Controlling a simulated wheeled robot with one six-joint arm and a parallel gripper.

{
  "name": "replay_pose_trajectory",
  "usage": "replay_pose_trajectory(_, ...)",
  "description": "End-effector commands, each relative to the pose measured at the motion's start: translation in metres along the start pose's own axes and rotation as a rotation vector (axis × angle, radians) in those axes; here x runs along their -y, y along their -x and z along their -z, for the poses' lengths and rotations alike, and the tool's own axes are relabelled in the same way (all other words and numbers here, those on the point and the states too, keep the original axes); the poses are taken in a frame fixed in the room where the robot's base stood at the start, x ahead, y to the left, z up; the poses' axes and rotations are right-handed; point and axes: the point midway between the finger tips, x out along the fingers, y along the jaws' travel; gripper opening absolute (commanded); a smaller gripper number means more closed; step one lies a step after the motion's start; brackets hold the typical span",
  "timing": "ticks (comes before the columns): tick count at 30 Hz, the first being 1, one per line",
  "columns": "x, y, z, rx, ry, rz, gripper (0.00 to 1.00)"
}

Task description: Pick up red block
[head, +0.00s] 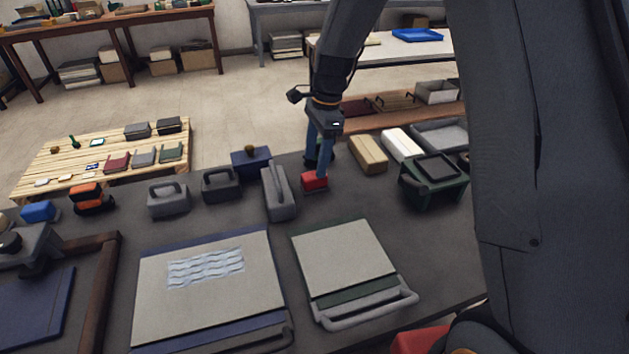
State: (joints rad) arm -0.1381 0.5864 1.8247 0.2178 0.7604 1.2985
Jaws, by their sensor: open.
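The red block (314,181) is small and sits on the dark grey table (210,222) toward its far side, right of a grey handled block. My gripper (319,163) points down over it with two blue fingers. One finger comes down at the red block's upper right edge; the other is behind it, near a dark object. The fingers are spread, with a gap between them. Whether a finger touches the block cannot be told from this view.
Grey handled blocks (279,193) and a navy box (251,161) stand close on the left. A tan block (368,154), a white block (402,144) and a green stand (434,178) are on the right. Flat covers (343,257) lie in front.

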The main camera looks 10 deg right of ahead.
Motion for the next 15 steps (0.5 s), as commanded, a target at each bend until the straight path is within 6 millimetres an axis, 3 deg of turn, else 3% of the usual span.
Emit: replay_pose_trajectory(15,-0.006,-0.057,0.001,-0.001,0.002,0.000,0.57)
